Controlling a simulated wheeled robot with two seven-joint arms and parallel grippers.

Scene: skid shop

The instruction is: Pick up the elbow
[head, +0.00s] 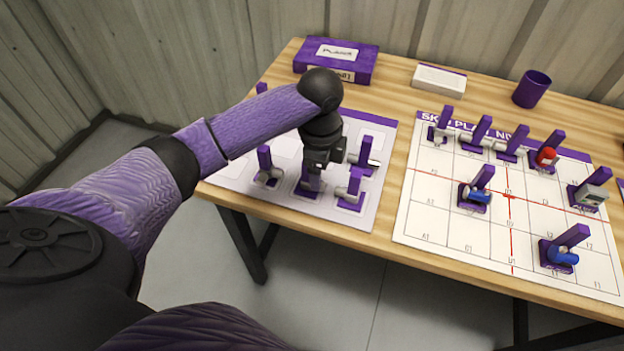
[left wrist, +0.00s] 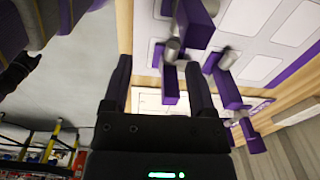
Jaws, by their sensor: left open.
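Several small grey pipe fittings with upright purple tabs sit on the white left board (head: 230,172). One fitting (head: 268,174) is left of my left gripper (head: 315,172), another (head: 351,190) is to its right, and a third (head: 365,158) is just behind that. I cannot tell for sure which is the elbow. My left gripper points down over the board, partly hiding a purple tab (head: 309,183) below it. In the left wrist view, its jaws (left wrist: 160,78) are open, with a purple tab (left wrist: 168,84) and grey fitting (left wrist: 172,50) showing beyond the gap. My right gripper is not in view.
A white grid board (head: 430,216) on the right holds more fittings with purple tabs, some with blue or red parts. A purple box (head: 336,60), a white box (head: 438,80) and a purple cup (head: 531,89) stand at the back of the wooden table (head: 390,100).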

